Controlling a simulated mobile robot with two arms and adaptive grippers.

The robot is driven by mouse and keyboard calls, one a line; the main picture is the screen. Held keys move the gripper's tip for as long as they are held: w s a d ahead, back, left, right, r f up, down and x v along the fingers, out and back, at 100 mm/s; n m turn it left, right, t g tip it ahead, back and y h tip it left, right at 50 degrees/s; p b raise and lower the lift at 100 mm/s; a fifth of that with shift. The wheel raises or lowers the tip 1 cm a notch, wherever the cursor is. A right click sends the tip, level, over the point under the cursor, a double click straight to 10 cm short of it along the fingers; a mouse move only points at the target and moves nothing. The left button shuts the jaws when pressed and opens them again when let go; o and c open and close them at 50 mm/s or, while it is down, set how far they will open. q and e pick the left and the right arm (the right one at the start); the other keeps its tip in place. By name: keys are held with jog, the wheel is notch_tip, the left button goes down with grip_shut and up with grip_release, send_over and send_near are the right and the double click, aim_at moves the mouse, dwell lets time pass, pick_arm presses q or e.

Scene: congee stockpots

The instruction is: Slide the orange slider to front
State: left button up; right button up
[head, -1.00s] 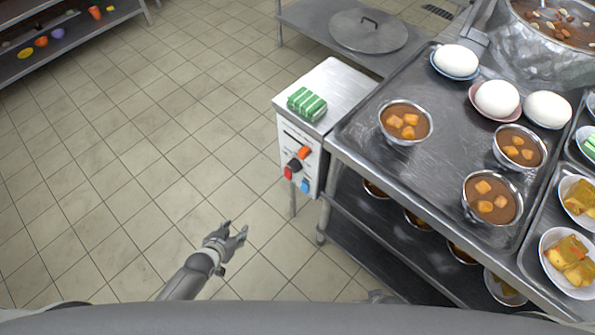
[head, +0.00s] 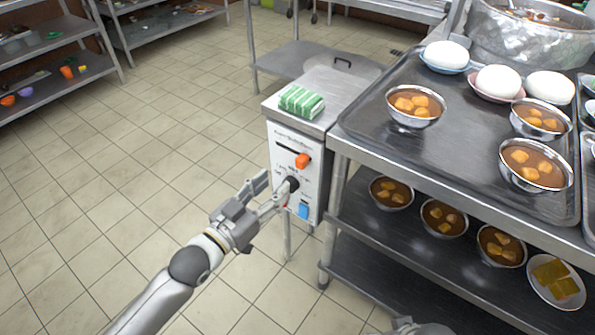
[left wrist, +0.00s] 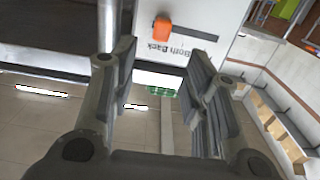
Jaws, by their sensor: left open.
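The orange slider (head: 302,160) sits at the right end of a dark slot on the white front panel (head: 283,170) of a metal control box. In the left wrist view, the orange slider (left wrist: 162,28) is just beyond the fingertips, with its slot running off to the right. My left gripper (head: 270,189) is open and empty, its fingers pointing at the panel, lower left of the slider. It also shows in the left wrist view (left wrist: 163,60), apart from the slider. Only a grey part, probably of my right gripper (head: 410,327), shows at the bottom edge; its fingers cannot be made out.
A dark knob (head: 291,184) and a blue switch (head: 303,211) are below the slider. A green-striped packet (head: 301,101) lies on the box. The floor at left is clear.

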aim_at(298, 162)
pick_arm(q)
jog(key=b+x, duration=0.1)
jog(key=x, duration=0.8)
jog(key=shift+w+d+b, duration=0.1)
jog(key=shift+b, duration=0.2)
jog(key=shift+w+d, duration=0.35)
jog(key=shift+w, duration=0.15)
pick_arm(e)
jog(key=shift+v, duration=2.25)
jog(key=shift+d, duration=0.1)
pick_arm(q)
grip_shut()
